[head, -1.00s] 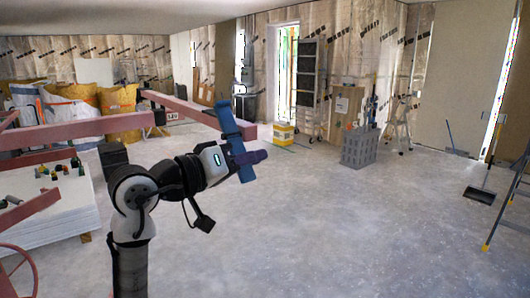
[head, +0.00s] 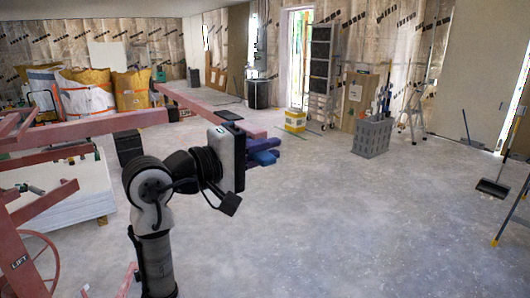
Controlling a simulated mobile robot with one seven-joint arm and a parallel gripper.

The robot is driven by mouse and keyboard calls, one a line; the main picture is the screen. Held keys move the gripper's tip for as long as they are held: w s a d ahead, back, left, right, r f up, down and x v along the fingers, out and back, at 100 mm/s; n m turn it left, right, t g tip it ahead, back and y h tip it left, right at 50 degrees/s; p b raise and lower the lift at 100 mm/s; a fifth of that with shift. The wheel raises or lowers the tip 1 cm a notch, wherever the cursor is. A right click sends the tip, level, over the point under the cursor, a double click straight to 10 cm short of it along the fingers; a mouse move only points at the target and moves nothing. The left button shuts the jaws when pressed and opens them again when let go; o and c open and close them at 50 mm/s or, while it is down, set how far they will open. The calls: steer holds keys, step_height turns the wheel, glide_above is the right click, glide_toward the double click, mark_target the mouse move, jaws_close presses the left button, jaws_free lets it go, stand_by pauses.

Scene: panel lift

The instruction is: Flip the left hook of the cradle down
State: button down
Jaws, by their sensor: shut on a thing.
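The cradle of the pink panel lift fills the left side, with one long beam (head: 90,131) reaching in from the left edge. A second beam (head: 195,102) runs back to front, and its near end lies just behind my gripper. My gripper (head: 267,151) is at that near end, its blue fingers close together, pointing right. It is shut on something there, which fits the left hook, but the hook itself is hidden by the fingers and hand. Whether the hook is up or down cannot be told. A small dark piece shows above the hand on the beam.
A stack of white panels (head: 70,192) with small items on it lies at the left.

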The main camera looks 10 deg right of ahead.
steer(key=shift+r+n, duration=0.25)
steer(key=shift+n, duration=0.35)
steer(key=shift+r, duration=0.1)
steer(key=c, duration=1.4)
jaws_free()
steer(key=shift+c, duration=0.2)
steer(key=b+v, duration=0.4)
steer(key=v, duration=0.9)
steer(key=shift+a+b, duration=0.3)
steer(key=shift+a, duration=0.1)
steer(key=shift+s, duration=0.1)
